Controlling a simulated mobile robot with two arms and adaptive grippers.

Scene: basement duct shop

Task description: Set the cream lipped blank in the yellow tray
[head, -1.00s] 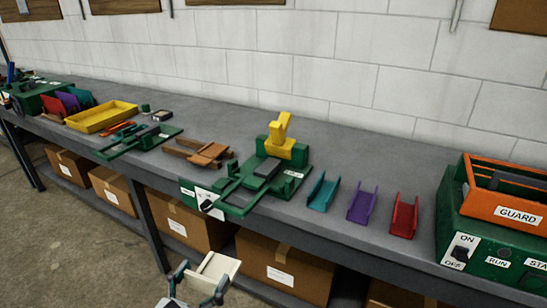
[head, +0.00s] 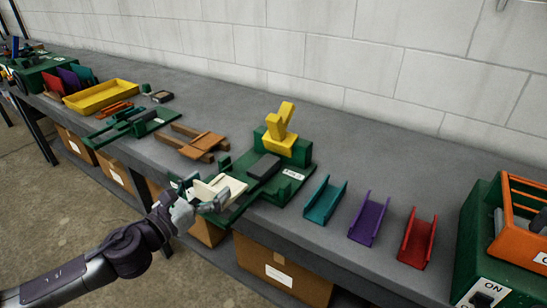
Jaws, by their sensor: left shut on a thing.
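The cream lipped blank (head: 222,184) is held at the front edge of the bench, over the front of the green fixture with the yellow clamp (head: 282,130). My left gripper (head: 204,196) is shut on the blank, with its arm coming in from the lower left. The blank hides part of the green fixture; I cannot tell whether it touches it. The yellow tray (head: 78,103) lies farther left on the bench and looks empty. My right gripper is not in view.
Teal (head: 325,200), purple (head: 369,218) and red (head: 417,240) channels lie to the right. An orange guard (head: 523,225) stands at far right. A wooden jig (head: 199,144) and a green slide fixture (head: 128,124) lie between the blank and the tray.

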